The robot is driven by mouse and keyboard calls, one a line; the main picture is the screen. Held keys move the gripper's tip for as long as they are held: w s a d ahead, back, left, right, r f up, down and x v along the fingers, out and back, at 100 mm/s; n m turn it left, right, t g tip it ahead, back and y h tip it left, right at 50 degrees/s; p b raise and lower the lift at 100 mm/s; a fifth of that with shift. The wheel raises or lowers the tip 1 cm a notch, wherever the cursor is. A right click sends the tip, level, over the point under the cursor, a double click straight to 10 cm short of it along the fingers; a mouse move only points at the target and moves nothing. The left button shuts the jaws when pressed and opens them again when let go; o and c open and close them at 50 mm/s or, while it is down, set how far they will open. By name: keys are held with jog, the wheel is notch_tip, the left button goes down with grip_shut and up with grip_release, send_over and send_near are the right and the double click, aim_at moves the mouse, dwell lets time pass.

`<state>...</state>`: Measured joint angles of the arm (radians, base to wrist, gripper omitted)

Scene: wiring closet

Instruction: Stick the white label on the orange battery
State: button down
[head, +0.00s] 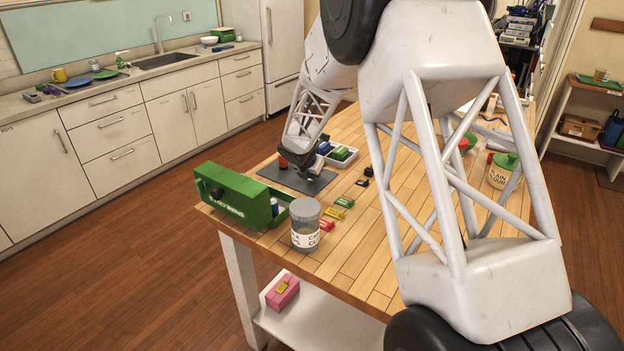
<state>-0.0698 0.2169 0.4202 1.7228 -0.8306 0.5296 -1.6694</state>
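My gripper (300,169) is low over a dark mat (318,187) on the wooden table. A small orange thing (283,162), perhaps the orange battery, shows at the left side of the gripper; I cannot tell whether the fingers touch it. The fingers are small and dark, and I cannot tell whether they are open or shut. I cannot make out the white label; it may be hidden behind the gripper or too small to see.
A white tray (351,160) with blue and green blocks stands right of the gripper. Several small coloured pieces (334,213) line the table. A green box (232,194) and a grey-lidded jar (305,226) stand at the near left corner. My arm hides much of the table's right side.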

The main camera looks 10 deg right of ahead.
jog(key=shift+r, duration=0.8)
dwell(1.0)
jog(key=shift+r, duration=2.4)
jog(key=m, duration=0.1)
jog(key=w+m+g+h, duration=0.1)
jog(key=m, duration=0.2)
jog(key=shift+w+d+r+g+h, duration=0.15)
jog(key=shift+w+r+g+h, duration=0.15)
jog(key=shift+w+g, duration=0.1)
jog(key=w+a+r+m+g+y, duration=0.3)
jog(key=w+a+r+m+y, duration=0.1)
jog(key=m, duration=1.2)
jog(key=w+a+r+m+g+y, duration=0.4)
jog(key=w+a+r+m+y, duration=0.1)
jog(key=m, duration=1.1)
jog(key=shift+w+a+g+y, duration=0.3)
jog(key=shift+w+a+y, duration=0.15)
jog(key=shift+a+y, duration=0.05)
